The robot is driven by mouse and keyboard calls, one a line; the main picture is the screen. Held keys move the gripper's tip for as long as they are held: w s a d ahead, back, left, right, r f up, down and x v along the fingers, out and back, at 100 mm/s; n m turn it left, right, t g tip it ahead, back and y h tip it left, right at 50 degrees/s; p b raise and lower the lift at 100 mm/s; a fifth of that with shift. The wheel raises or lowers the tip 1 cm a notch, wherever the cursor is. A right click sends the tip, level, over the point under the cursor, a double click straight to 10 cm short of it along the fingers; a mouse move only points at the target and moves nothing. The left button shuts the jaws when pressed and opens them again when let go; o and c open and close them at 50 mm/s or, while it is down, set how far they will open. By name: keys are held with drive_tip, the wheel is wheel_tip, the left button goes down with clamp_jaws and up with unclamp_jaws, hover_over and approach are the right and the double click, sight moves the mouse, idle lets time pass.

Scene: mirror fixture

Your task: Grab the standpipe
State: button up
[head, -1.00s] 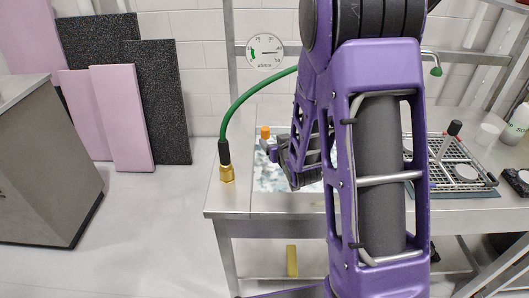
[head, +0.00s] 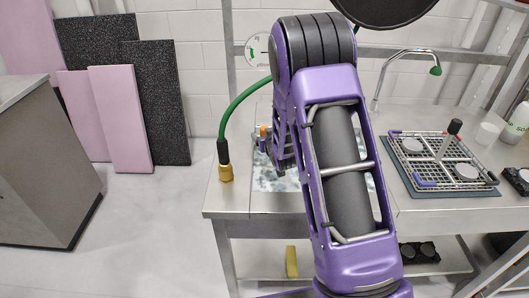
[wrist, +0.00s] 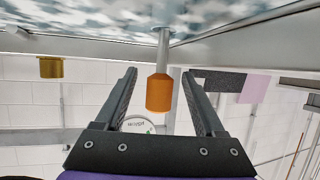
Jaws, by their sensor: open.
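An upright post with an orange cap (head: 263,131) stands on the mottled mat on the bench; it looks to be the standpipe. In the wrist view, seen upside down, the orange cap (wrist: 159,93) and its thin grey stem sit between the two dark fingers of my gripper (wrist: 160,76). The fingers are spread wide, with a gap on both sides of the cap. I cannot tell exactly how deep the cap lies between them. In the head view my gripper (head: 270,145) is beside the post, partly hidden by my purple arm.
A green hose (head: 243,101) with a brass end (head: 226,173) hangs at the bench's left edge. A gooseneck tap (head: 402,57), a wire rack (head: 425,172) and dark blocks stand to the right. A dark round disc (head: 385,8) is above.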

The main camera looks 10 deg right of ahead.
clamp_jaws()
idle(1.4)
